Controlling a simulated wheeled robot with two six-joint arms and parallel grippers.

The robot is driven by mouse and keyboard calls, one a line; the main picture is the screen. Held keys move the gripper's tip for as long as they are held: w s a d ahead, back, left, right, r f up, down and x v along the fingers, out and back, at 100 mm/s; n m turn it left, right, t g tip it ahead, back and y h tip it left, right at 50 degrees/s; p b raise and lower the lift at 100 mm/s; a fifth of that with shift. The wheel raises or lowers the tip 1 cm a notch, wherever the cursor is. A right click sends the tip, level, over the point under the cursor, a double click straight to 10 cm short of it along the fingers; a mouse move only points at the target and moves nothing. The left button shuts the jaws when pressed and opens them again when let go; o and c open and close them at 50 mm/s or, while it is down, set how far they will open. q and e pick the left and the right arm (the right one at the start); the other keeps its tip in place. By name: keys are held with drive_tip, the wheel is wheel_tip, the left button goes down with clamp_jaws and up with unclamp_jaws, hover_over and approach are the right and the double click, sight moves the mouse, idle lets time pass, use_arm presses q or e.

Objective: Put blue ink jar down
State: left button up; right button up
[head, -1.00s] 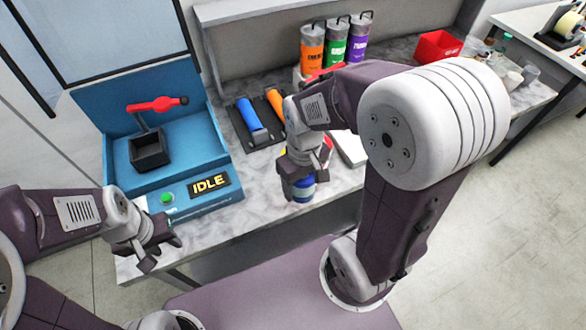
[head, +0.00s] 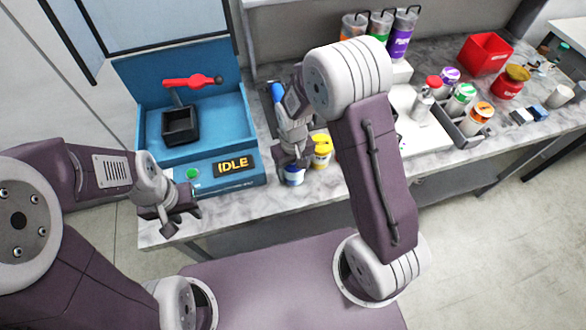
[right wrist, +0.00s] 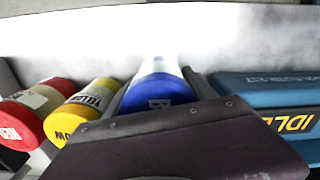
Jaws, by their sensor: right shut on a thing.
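The blue ink jar (head: 293,175), white with a blue band, is in my right gripper (head: 293,165), near the front edge of the marble counter, right of the IDLE machine. Whether its base touches the counter is unclear. In the right wrist view its blue lid (right wrist: 162,92) shows upright beyond the dark gripper body, between the yellow jar (right wrist: 88,108) and the machine. My right gripper is shut on it; the fingertips are mostly hidden. My left gripper (head: 184,222) is empty, its fingers apart, in front of the machine's left part.
The blue machine (head: 215,172) has a red lever and black box. A yellow jar (head: 321,151) stands just right of the blue one, a red jar (right wrist: 38,112) beyond it. A bottle rack (head: 452,132), red bin (head: 484,53) and ink canisters (head: 401,32) lie farther right and back.

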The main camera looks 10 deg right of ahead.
drive_tip(key=shift+w+f, duration=0.15)
drive_tip(key=shift+f, duration=0.1)
clamp_jaws()
drive_tip(key=shift+s+a+r, duration=0.1)
drive_tip(key=shift+s+r, duration=0.15)
drive_tip(key=shift+s, duration=0.05)
drive_tip(key=shift+f, duration=0.2)
drive_tip(key=o, duration=1.6)
unclamp_jaws()
drive_tip(key=shift+w, duration=0.1)
drive_tip(key=shift+c, duration=0.2)
